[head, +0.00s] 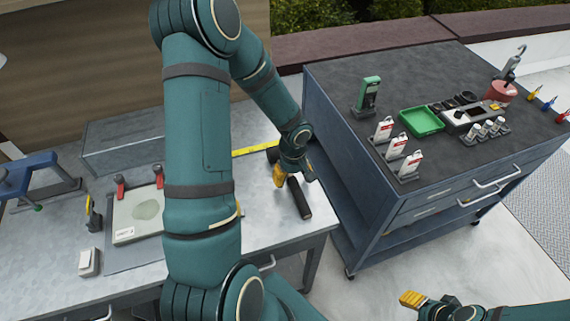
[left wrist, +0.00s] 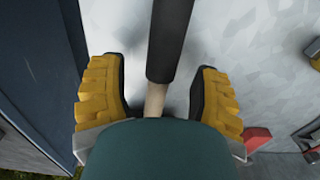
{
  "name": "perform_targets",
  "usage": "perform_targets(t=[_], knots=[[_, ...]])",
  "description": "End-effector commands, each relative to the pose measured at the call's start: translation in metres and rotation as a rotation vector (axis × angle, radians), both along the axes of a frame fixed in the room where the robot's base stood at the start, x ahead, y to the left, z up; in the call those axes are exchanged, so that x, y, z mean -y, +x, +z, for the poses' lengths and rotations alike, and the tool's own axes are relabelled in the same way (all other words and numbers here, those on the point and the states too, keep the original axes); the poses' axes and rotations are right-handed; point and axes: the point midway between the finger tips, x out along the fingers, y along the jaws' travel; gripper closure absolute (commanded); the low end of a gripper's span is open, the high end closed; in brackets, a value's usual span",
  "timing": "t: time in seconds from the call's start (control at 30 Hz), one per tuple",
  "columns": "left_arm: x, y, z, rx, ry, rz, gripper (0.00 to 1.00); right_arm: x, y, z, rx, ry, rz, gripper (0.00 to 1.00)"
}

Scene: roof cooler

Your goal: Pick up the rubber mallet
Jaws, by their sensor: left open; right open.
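The rubber mallet (head: 299,198) lies on the grey workbench near its right end. Its black grip points toward the front edge, and my left gripper partly hides the rest. My left gripper (head: 293,178) is over the handle, open. In the left wrist view, the mallet (left wrist: 170,40) shows its black grip and a short length of pale wooden shaft between the two yellow fingers of my left gripper (left wrist: 158,88). Gaps show on both sides, and the mallet head is hidden there. My right gripper (head: 413,300) is open and empty at the lower right, away from the bench.
A dark blue tool cart (head: 400,205) stands close to the bench's right end, carrying a green tray (head: 421,121) and several small items. On the bench (head: 262,220), a yellow strip (head: 252,150) lies behind the mallet. A unit with red clamps (head: 120,188) stands left of my arm.

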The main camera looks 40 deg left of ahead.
Motion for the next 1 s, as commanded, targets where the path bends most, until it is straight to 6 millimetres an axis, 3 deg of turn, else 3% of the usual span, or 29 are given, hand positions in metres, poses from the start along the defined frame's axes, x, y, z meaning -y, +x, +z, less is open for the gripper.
perform_targets(t=[0.13,0.4,0.43,0.6,1.0], knots=[[-0.0005,-0.0005,-0.0153,-0.001,0.000,0.001,0.37,-0.0002,-0.0010,-0.0032,-0.002,0.000,0.002,0.53],[-0.0007,-0.0003,-0.0164,0.000,0.001,0.001,0.37,-0.0002,-0.0012,-0.0030,-0.002,0.000,0.002,0.53],[-0.0007,-0.0003,-0.0163,0.000,0.001,0.001,0.42,-0.0002,-0.0012,-0.0030,-0.002,0.000,0.002,0.53],[-0.0006,-0.0004,-0.0162,0.000,0.001,0.001,1.00,-0.0002,-0.0011,-0.0029,-0.002,0.000,0.002,0.53],[-0.0005,-0.0003,-0.0164,0.000,0.001,0.000,1.00,-0.0002,-0.0010,-0.0032,-0.002,0.000,0.002,0.53]])
